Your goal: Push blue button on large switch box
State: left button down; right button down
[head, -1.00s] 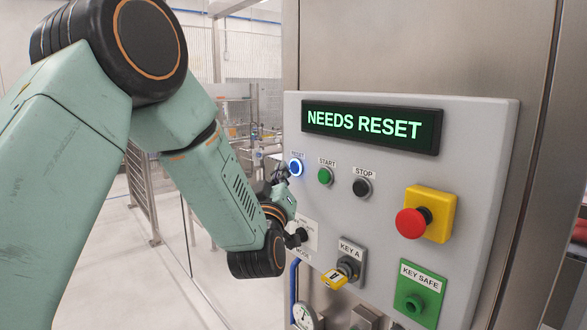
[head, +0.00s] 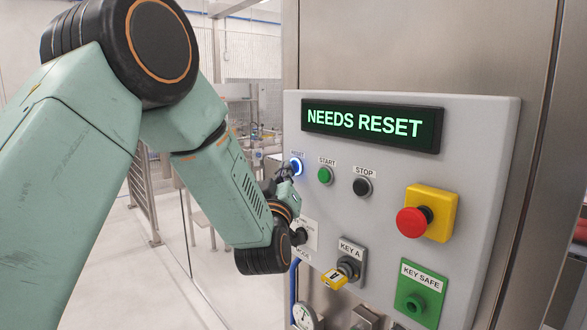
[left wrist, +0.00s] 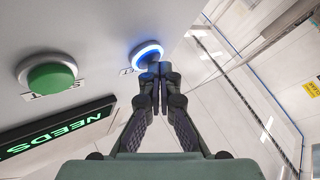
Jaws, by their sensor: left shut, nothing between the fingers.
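The switch box (head: 390,205) is a light grey panel on a steel cabinet. Its display (head: 371,126) reads "NEEDS RESET" in green. The blue button (head: 297,167), labelled RESET, is at its upper left and glows with a blue ring. My left gripper (head: 283,176) is shut and empty, with its tips at the lower left of the blue button. In the left wrist view the fingertips (left wrist: 158,72) meet right in front of the blue button (left wrist: 147,52) and overlap its lower edge. I cannot tell whether they touch it. My right gripper is not in view.
To the right are a green START button (head: 325,175), a black STOP button (head: 362,186) and a red emergency stop (head: 411,222) on a yellow block. Below are the yellow key (head: 334,279) at KEY A and the green key safe (head: 418,292). Open floor lies left.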

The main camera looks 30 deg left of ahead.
pick_arm(q)
jog(key=shift+w+d, duration=0.1)
jog(key=shift+w, duration=0.05)
dwell(0.4)
jog(key=shift+s+a, duration=0.3)
jog(key=shift+s, duration=0.45)
jog(key=shift+s+a+p, duration=0.1)
jog(key=shift+s+a, duration=0.2)
jog(key=shift+s, duration=0.45)
jog(key=shift+s+a+p, duration=0.15)
jog(key=shift+s+a, duration=0.2)
jog(key=shift+s, duration=0.4)
jog(key=shift+s+a+p, duration=0.1)
jog(key=shift+s+a, duration=0.2)
jog(key=shift+s, duration=0.45)
